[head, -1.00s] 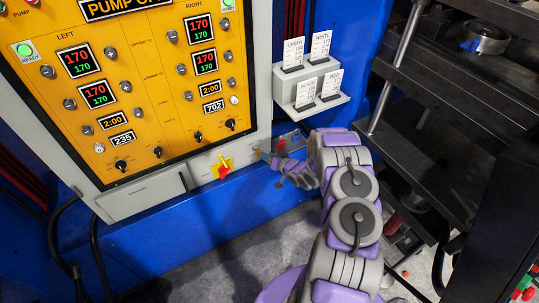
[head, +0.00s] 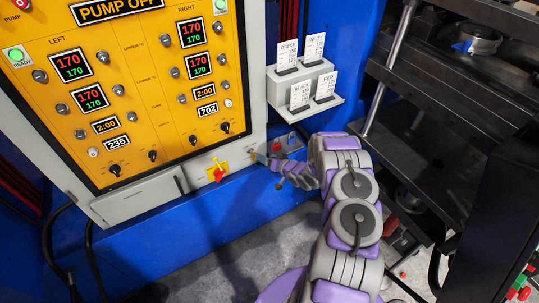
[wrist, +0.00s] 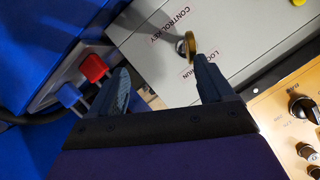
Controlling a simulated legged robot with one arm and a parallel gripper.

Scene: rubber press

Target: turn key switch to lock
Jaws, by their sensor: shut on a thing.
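The key switch has a brass key (wrist: 187,42) on a grey sloped plate (wrist: 150,45) in the wrist view. The words CONTROL KEY, LOCK and RUN are printed around it, partly hidden by my finger. My gripper (wrist: 162,62) is at the plate, with its right fingertip against or just in front of the key. It is shut on the key, though the fingers look apart from this angle and the exact contact is hard to tell. In the head view my gripper (head: 264,160) reaches the plate right of the red-and-yellow switch, and the key is too small to read.
The yellow control panel (head: 150,90) is up and left. A red-and-yellow rotary switch (head: 218,172) sits left of my gripper. A card holder (head: 305,95) with several cards stands above it. Red (wrist: 93,67) and blue (wrist: 69,94) parts show in the wrist view.

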